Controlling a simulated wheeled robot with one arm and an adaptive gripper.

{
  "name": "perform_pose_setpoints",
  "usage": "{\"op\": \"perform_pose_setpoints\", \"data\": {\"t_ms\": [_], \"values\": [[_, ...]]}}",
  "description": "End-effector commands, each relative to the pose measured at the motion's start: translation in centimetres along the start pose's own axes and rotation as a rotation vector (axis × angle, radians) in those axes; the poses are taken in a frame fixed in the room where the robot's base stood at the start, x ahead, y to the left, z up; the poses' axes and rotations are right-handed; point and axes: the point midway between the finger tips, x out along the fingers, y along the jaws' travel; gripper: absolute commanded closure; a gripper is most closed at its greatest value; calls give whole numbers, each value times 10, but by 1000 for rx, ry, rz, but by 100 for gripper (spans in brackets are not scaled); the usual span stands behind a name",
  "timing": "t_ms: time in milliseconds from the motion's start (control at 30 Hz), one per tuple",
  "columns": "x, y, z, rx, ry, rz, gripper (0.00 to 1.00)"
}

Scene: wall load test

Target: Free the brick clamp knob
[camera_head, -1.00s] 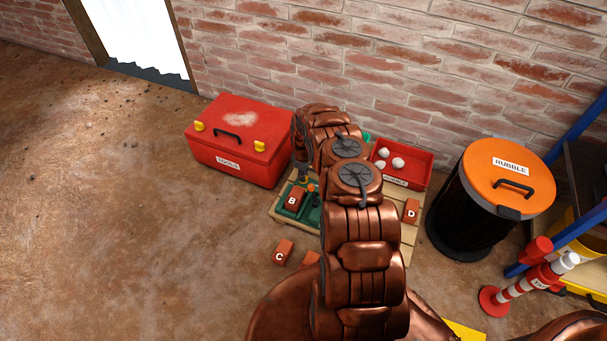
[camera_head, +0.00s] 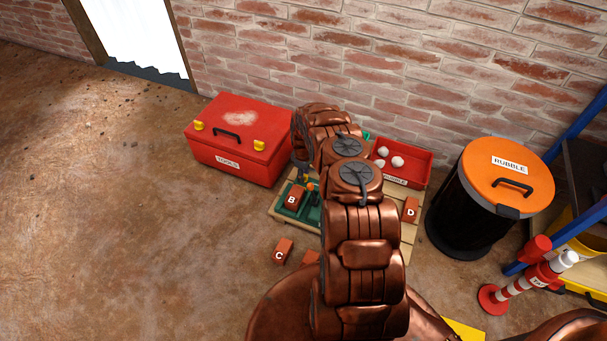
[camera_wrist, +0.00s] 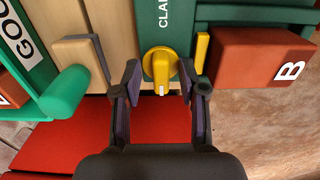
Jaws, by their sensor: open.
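The yellow clamp knob (camera_wrist: 158,66) sits on a green strip lettered "CLA", the rest cut off, in the wrist view. A white mark shows on its lower end. My gripper (camera_wrist: 160,78) is open, with one finger on each side of the knob and gaps visible between. Brick B (camera_wrist: 262,66) lies to the right of the knob, beside a yellow upright piece (camera_wrist: 201,52). In the head view brick B (camera_head: 293,197) rests at the green fixture (camera_head: 312,215) on a wooden pallet. My arm hides much of the fixture there, and my gripper is largely hidden.
A red toolbox (camera_head: 240,142) stands left of the pallet. A red bin (camera_head: 412,165) with white lumps and brick D (camera_head: 410,210) are right of my arm. Brick C (camera_head: 283,250) lies on the floor. The rubble drum (camera_head: 465,225) stands further right. The left floor is clear.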

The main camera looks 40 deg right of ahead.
Motion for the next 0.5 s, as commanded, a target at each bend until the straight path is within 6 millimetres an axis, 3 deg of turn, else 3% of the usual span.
{"op": "perform_pose_setpoints", "data": {"t_ms": [267,500], "values": [[-3,0,0,0,0,0,58],[-25,0,0,0,0,0,58]]}}
